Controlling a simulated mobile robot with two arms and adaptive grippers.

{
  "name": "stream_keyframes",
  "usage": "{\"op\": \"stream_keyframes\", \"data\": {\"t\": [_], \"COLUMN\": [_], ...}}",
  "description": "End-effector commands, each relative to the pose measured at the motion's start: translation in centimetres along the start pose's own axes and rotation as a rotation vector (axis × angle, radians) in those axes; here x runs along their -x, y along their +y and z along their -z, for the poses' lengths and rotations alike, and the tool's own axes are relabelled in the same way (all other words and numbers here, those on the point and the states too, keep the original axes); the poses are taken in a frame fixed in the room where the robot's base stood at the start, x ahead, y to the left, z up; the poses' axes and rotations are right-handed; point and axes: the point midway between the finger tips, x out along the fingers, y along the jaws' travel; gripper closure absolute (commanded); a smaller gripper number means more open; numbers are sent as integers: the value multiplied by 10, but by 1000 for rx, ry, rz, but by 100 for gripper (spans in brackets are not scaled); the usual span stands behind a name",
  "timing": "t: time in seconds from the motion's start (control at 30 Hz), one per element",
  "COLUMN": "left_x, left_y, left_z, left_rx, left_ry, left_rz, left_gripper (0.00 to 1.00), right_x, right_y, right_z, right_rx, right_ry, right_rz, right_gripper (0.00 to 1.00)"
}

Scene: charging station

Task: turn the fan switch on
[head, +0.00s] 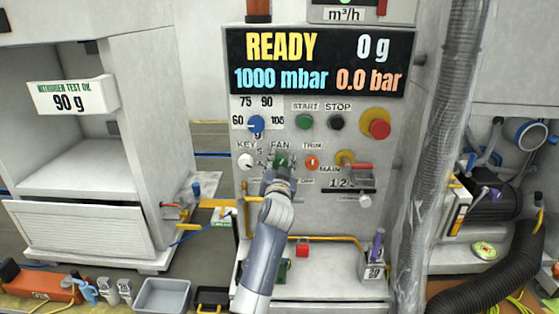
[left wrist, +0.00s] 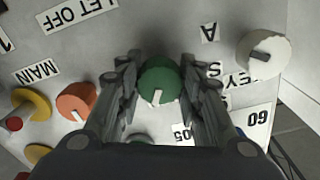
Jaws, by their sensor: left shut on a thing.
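The fan switch is a green round knob (head: 282,160) under the FAN label on the control panel (head: 218,130). My left arm comes up from below in the head view, and its gripper (head: 279,175) is at the knob, hiding part of it. In the left wrist view the green knob (left wrist: 160,79) sits between the two fingers of my left gripper (left wrist: 160,92), which is shut on it. The knob's white mark points down and slightly left in that view. My right gripper is not in view.
Close to the fan knob are a white KEY knob (head: 246,161), an orange TRIM knob (head: 312,162) and a blue dial (head: 256,124). A red-and-yellow stop button (head: 376,124) is further right. A grey corrugated hose (head: 455,130) hangs right of the panel.

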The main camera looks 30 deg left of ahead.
Motion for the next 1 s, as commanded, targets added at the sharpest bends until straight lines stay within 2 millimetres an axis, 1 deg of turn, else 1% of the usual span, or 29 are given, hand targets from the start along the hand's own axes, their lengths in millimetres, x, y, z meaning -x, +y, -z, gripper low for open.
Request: {"op": "stream_keyframes", "data": {"t": [0.03, 0.27, 0.6, 0.8, 1.0], "left_x": [-1, -1, -1, -1, -2], "left_y": [-3, -3, -4, -4, -4], "left_z": [5, 5, 6, 7, 7], "left_rx": [-47, -266, -589, -762, -897], "left_ry": [6, 7, 7, 8, 8], "left_rz": [2, 3, 6, 7, 9], "left_gripper": [89, 89, 90, 90, 90], "right_x": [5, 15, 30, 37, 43], "right_y": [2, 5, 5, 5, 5], "right_z": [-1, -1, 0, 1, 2], "right_rx": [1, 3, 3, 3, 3], "right_ry": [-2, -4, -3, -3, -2], "right_rz": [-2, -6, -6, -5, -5], "right_gripper": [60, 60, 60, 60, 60]}}
